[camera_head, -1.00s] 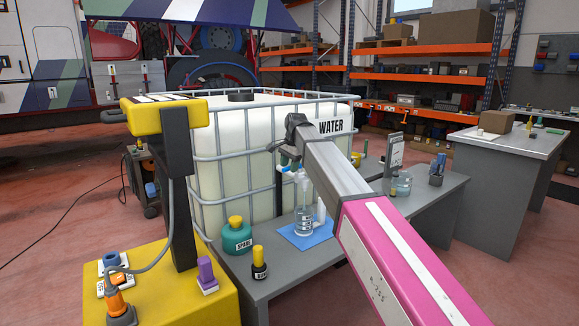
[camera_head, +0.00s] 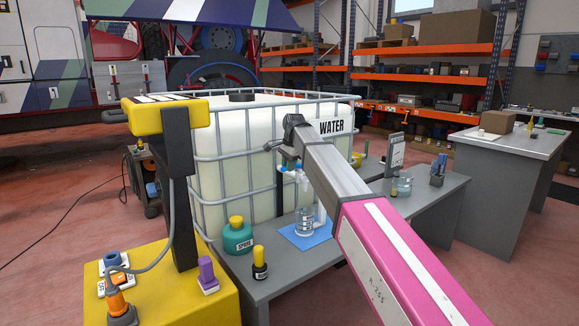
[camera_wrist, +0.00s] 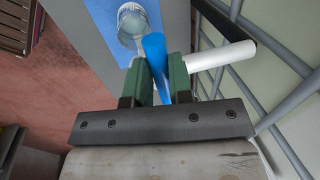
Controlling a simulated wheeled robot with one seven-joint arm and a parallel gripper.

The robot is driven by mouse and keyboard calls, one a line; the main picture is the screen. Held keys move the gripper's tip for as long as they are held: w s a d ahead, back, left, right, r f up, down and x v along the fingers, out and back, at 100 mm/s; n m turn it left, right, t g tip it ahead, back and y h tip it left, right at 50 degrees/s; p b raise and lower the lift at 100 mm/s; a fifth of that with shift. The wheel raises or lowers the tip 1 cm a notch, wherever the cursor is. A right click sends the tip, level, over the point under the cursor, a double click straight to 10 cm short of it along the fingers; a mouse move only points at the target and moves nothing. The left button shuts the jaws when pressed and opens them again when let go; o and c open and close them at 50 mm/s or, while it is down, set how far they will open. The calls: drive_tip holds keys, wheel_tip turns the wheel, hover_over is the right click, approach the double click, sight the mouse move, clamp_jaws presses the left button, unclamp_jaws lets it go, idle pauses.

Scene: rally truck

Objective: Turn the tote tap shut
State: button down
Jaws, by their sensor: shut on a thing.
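The white tote (camera_head: 235,150) marked WATER stands in a metal cage. Its tap has a white body (camera_wrist: 222,55) and a blue handle (camera_wrist: 155,58) in the wrist view. My gripper (camera_wrist: 162,75) has its green fingers shut on the blue handle, one on each side. In the head view, my gripper (camera_head: 288,160) is at the tap low on the tote's front, and my wrist partly hides it. A clear beaker (camera_head: 304,222) stands upright on a blue mat (camera_head: 322,238) below the tap; it also shows in the wrist view (camera_wrist: 131,22).
A grey bench (camera_head: 285,278) carries the mat, a green SPARE jug (camera_head: 237,235) and a small dark bottle (camera_head: 259,263). A yellow stand (camera_head: 185,300) is at the front left. Cage bars (camera_wrist: 287,85) run close to the right of my gripper.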

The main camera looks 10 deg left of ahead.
drive_tip(key=c, duration=1)
unclamp_jaws()
drive_tip(key=shift+r, duration=0.1)
drive_tip(key=r, duration=0.3)
drive_tip(key=s+d+r, duration=0.1)
drive_tip(key=r, duration=0.6)
drive_tip(key=shift+s+d+r, duration=0.15)
drive_tip(key=shift+d+r, duration=0.05)
drive_tip(key=shift+d, duration=0.15)
